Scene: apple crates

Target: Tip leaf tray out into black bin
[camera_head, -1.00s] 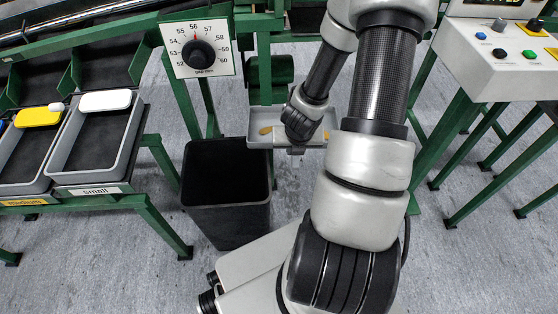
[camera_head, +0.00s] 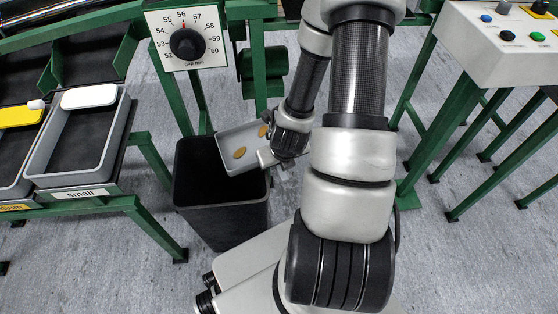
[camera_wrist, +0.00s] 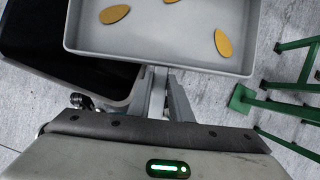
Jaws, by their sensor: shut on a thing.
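The leaf tray (camera_head: 229,139) is a shallow light grey tray, tilted down to the left, with its left part over the black bin's right rim. Leaves (camera_head: 239,152) of yellow-brown lie in it. In the wrist view the tray (camera_wrist: 160,52) shows three leaves (camera_wrist: 222,43) apart on its floor. My gripper (camera_head: 266,158) is shut on the tray's near edge; the fingers also show in the wrist view (camera_wrist: 160,84). The black bin (camera_head: 222,216) stands upright on the floor, its inside dark. In the wrist view the bin (camera_wrist: 122,103) is below and left of the tray.
A dial panel (camera_head: 187,38) on a green frame stands behind the bin. A table with grey trays, one labelled small (camera_head: 83,193), is on the left. A control box (camera_head: 498,52) on green legs is on the right. Grey floor is clear between.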

